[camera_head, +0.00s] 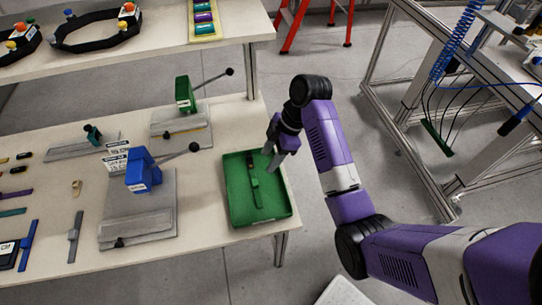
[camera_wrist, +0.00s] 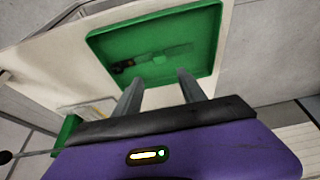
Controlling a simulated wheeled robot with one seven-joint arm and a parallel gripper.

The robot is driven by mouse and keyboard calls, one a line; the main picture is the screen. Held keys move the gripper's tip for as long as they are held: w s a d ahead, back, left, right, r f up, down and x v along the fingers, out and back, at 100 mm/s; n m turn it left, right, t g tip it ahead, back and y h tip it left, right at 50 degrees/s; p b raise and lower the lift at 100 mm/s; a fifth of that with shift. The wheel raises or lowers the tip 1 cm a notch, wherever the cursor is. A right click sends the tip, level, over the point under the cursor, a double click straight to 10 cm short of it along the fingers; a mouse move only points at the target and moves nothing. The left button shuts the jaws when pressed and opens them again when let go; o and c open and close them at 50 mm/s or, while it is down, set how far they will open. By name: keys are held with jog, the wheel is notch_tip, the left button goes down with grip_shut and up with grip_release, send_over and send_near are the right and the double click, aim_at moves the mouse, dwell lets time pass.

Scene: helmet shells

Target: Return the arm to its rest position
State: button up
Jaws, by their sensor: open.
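My gripper (camera_head: 272,157) is at the end of my purple arm, above the right side of the green tray (camera_head: 236,218). Its two grey fingers are apart with nothing between them. In the wrist view my gripper (camera_wrist: 158,85) points toward the green tray (camera_wrist: 205,30). A dark green strap-like part (camera_head: 256,192) with a dark end lies inside the tray. It also shows in the wrist view (camera_wrist: 165,55), apart from the fingers.
A blue press (camera_head: 143,172) and a green press (camera_head: 185,95) with lever handles stand left of the tray. An upper shelf (camera_head: 160,45) holds black rings. A metal frame (camera_head: 400,110) stands at right. Open floor (camera_head: 315,240) lies right of the table.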

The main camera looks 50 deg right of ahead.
dwell(0.3)
jog(key=w+d+r+m+t+h, duration=0.4)
jog(key=w+d+m+t, duration=0.15)
jog(key=w, duration=0.25)
jog(key=s+a+m+t+b, duration=0.2)
jog(key=s+a, duration=0.5)
jog(key=s, duration=0.5)
jog(key=s+a+r+m+t+b, duration=0.1)
jog(key=s+a+t+b, duration=0.1)
jog(key=s+a, duration=0.5)
jog(key=s+a+r+m+t+b, duration=0.1)
jog(key=s+a, duration=0.5)
jog(key=s, duration=1.2)
jog(key=shift+a+r+m+t+b, duration=0.2)
jog(key=shift+a+m+t+b, duration=0.2)
jog(key=shift+m+t+b, duration=0.65)
jog(key=shift+s, duration=0.1)
